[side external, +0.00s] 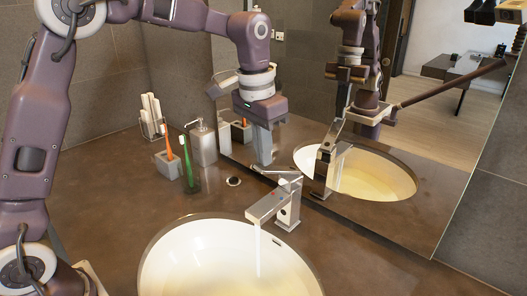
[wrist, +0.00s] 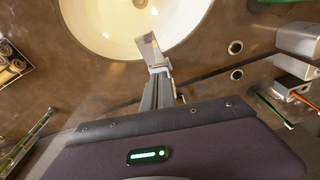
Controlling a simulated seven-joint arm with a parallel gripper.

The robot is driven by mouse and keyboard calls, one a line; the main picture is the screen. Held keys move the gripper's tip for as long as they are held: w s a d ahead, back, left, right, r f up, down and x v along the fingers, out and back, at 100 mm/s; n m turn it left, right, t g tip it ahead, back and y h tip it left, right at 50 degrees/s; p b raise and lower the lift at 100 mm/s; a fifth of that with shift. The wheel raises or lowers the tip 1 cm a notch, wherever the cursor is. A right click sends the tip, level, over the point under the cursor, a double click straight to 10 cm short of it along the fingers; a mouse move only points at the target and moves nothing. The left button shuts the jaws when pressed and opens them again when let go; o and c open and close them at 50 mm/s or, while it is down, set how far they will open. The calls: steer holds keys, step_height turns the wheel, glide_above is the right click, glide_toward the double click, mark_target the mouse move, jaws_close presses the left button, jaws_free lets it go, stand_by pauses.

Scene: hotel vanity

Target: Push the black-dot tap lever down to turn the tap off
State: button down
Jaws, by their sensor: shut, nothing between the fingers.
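A square chrome tap (side external: 276,206) stands at the back rim of the white basin (side external: 160,258), and a thin stream of water falls from its spout. Its flat lever (side external: 284,175) sits on top; I cannot make out a black dot. My gripper (side external: 264,162) is shut and empty, pointing down close behind and left of the lever in the side view. Whether it touches the lever I cannot tell. In the wrist view, the tap (wrist: 150,48) lies just beyond the fingers (wrist: 162,78), which hide part of its base and lever.
A soap dispenser (side external: 202,143), a green toothbrush (side external: 184,160) in a glass and a grey holder with an orange toothbrush (side external: 169,150) stand left of my gripper. A mirror (side external: 400,150) rises close behind the tap. The counter left of the basin is clear.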

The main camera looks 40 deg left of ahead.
stand_by(0.3)
steer(key=s+f+t, duration=0.1)
steer(key=s+f, duration=0.1)
steer(key=f, duration=0.1)
steer(key=s+f+t, duration=0.1)
steer(key=shift+a+f+t, duration=0.25)
steer(key=shift+f+t, duration=0.05)
steer(key=shift+f, duration=0.4)
